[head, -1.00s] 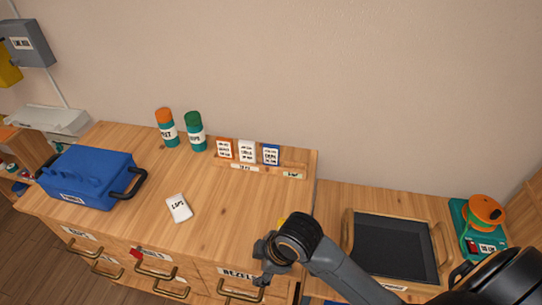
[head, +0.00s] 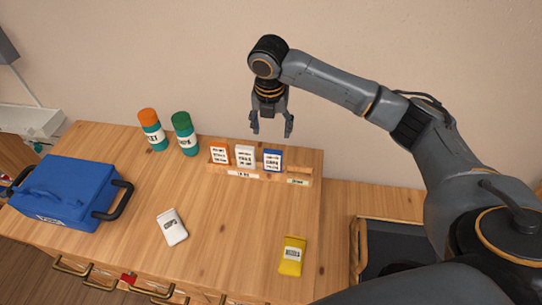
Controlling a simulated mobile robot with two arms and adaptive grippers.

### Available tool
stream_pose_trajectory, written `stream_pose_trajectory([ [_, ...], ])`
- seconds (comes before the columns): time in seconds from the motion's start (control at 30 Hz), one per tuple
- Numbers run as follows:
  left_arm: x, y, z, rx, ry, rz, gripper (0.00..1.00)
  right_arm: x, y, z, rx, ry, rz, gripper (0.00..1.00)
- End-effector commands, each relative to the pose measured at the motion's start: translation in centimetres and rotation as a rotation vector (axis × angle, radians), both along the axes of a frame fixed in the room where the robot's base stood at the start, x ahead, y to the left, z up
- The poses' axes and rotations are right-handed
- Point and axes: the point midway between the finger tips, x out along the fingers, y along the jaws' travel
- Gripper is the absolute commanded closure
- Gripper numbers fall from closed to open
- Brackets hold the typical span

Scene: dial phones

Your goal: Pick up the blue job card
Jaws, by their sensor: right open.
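The blue job card (head: 272,160) stands upright in the wooden card rack (head: 234,173) at the back of the wooden counter. It is at the right of a white card (head: 245,157) and an orange card (head: 219,154). My right gripper (head: 271,128) points down, open and empty, with its fingertips above the blue card in the picture. The fingers appear apart from the card. My left gripper is not in view.
An orange-topped bottle (head: 153,131) and a green-topped bottle (head: 186,134) stand left of the rack. A blue toolbox (head: 62,192), a white packet (head: 172,227) and a yellow packet (head: 292,256) lie on the counter. A dark tray (head: 386,245) is at right.

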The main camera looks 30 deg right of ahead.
Motion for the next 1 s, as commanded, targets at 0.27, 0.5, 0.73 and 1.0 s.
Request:
stream_pose_trajectory([
  [0.27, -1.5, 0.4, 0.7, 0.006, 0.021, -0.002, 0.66, 0.5, -0.5, -5.2, -0.001, 0.005, 0.0, 0.36],
  [0.5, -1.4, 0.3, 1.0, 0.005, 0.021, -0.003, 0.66, 0.8, -0.7, -7.8, -0.002, 0.001, 0.002, 0.36],
  [0.73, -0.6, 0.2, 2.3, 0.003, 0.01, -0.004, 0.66, 0.5, -0.7, -10.2, -0.001, 0.005, 0.0, 0.36],
  [1.0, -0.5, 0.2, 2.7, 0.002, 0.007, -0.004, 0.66, 0.8, -0.9, -13.1, -0.002, 0.0, 0.002, 0.36],
])
